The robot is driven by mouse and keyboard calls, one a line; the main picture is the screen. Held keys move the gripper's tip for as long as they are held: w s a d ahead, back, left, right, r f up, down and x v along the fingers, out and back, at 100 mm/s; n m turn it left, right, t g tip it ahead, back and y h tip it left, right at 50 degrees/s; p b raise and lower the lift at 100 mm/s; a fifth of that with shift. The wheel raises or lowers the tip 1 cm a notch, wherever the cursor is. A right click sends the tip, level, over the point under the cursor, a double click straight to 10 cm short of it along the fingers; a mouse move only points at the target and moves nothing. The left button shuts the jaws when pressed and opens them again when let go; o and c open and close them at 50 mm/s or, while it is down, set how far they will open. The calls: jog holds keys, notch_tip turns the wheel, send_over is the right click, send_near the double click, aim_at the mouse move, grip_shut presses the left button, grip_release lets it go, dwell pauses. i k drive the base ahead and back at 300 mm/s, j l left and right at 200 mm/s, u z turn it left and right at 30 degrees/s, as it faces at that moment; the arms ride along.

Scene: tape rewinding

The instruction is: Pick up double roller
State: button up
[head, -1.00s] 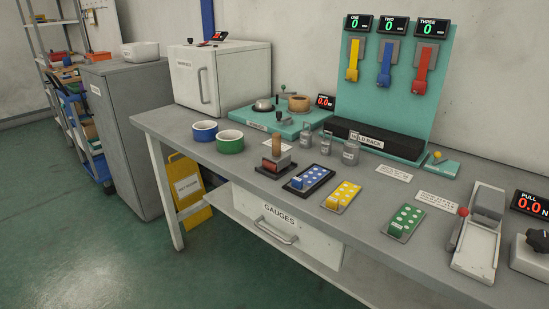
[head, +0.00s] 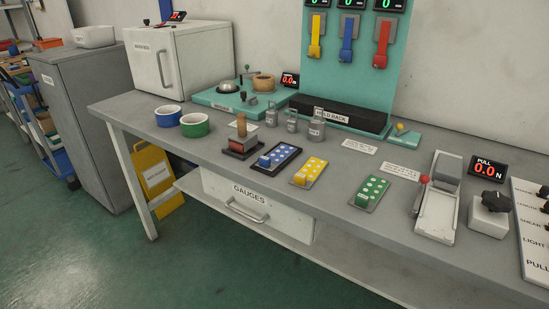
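No label that I can read names the double roller, so I cannot tell for sure which thing it is. A hand tool with an upright wooden handle (head: 241,126) and a grey block stands on a dark, red-edged base (head: 240,150) on the workbench. Behind it to the right stand several small grey metal cylinders with top loops, among them a left one (head: 272,118), a middle one (head: 292,122) and a right one (head: 316,130). My gripper is not in view.
The grey workbench (head: 420,220) also holds a blue roll (head: 168,117), a green roll (head: 195,126), blue, yellow and green dotted plates, and a lever device (head: 438,205). A teal board (head: 345,85) stands behind. Green floor is free in front.

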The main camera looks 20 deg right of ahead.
aim_at(249, 139)
jog(key=i+l+z, duration=0.3)
jog(key=i+l, duration=0.15)
jog(key=i, duration=0.25)
jog(key=i+l+z, duration=0.15)
jog(key=i, duration=0.25)
